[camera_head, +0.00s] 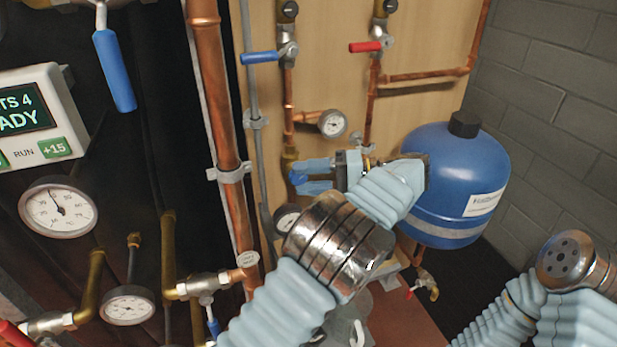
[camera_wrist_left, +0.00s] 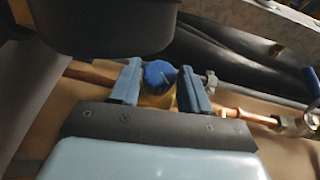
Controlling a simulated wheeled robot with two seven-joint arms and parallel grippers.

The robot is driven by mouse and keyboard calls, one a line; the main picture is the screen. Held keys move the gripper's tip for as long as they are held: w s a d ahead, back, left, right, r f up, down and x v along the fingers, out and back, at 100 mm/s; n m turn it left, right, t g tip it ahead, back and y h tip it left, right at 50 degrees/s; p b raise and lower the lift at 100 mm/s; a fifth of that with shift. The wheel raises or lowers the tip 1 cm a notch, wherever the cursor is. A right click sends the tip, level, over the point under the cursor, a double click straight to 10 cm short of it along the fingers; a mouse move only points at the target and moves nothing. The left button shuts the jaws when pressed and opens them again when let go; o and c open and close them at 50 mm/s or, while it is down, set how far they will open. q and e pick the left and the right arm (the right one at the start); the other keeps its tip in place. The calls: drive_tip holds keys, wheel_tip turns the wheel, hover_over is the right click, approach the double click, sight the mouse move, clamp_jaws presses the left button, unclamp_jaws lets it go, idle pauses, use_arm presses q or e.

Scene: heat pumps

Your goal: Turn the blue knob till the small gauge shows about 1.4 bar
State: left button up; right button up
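The blue knob (camera_wrist_left: 160,74) sits on a brass valve body in the left wrist view. My left gripper (camera_wrist_left: 159,88) is open, with one blue finger on each side of the knob and a small gap showing on both sides. In the head view my left gripper (camera_head: 307,177) reaches the brass valve on the vertical copper pipe, and its fingers largely hide the knob. A small round gauge (camera_head: 332,123) sits on a copper branch just above the gripper; its needle is too small to read. My right gripper is not in view.
A blue tank (camera_head: 456,185) stands right of my left gripper. A blue lever (camera_head: 263,57) and a red lever (camera_head: 366,47) are above. Another gauge (camera_head: 287,218) is partly hidden by my arm. Copper pipe (camera_head: 216,100) runs close on the left.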

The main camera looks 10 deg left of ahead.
use_arm(q)
drive_tip(key=shift+o, duration=1.4)
drive_tip(key=shift+r, duration=0.45)
drive_tip(key=shift+o, duration=1)
drive_tip(key=s+r, duration=0.4)
drive_tip(key=r, duration=0.4)
drive_tip(key=shift+d+r, duration=0.2)
drive_tip(key=shift+d, duration=0.2)
drive_tip(key=s+d+r, duration=0.1)
drive_tip(key=s, duration=0.2)
drive_tip(key=s+r, duration=0.1)
drive_tip(key=s, duration=0.2)
drive_tip(key=s+d+r, duration=0.1)
drive_tip(key=s, duration=0.2)
drive_tip(key=shift+s+d+r, duration=0.3)
drive_tip(key=shift+s+r, duration=0.05)
drive_tip(key=shift+c, duration=1)
